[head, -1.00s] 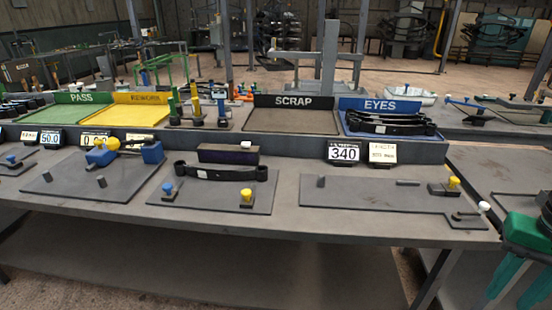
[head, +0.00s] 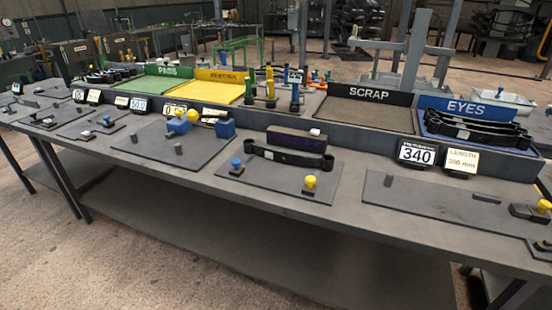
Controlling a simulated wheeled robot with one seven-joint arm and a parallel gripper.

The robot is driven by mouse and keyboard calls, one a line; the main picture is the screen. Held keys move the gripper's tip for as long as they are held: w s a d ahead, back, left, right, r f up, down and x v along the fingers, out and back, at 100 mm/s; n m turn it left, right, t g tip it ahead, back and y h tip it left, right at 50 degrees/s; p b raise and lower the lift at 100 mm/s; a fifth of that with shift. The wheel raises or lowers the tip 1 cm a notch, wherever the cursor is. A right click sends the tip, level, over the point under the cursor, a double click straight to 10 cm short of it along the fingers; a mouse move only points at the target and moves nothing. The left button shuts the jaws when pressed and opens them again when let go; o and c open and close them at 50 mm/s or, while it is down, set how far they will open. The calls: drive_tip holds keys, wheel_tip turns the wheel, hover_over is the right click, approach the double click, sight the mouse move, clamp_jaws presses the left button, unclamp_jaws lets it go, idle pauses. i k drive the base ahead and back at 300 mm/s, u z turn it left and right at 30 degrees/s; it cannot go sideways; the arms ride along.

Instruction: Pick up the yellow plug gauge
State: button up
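A yellow plug gauge (head: 269,84) stands upright in the head view at the back of the bench, between the yellow REWORK tray and the SCRAP tray. A green gauge (head: 249,88) stands on its left and a blue gauge (head: 295,94) on its right. Their lower ends sit in dark bases. My gripper is not in view.
The long grey bench (head: 120,165) runs across the view. In front stand a leaf spring (head: 290,156), fixture plates with blue and yellow knobs, and small displays. Behind are the green PASS tray (head: 150,84), REWORK tray (head: 215,92) and SCRAP tray (head: 365,112). Floor in front is clear.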

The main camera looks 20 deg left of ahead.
sight(270, 99)
drive_tip(key=z, duration=3.35)
drive_tip(key=k, duration=2)
drive_tip(key=u, duration=0.7)
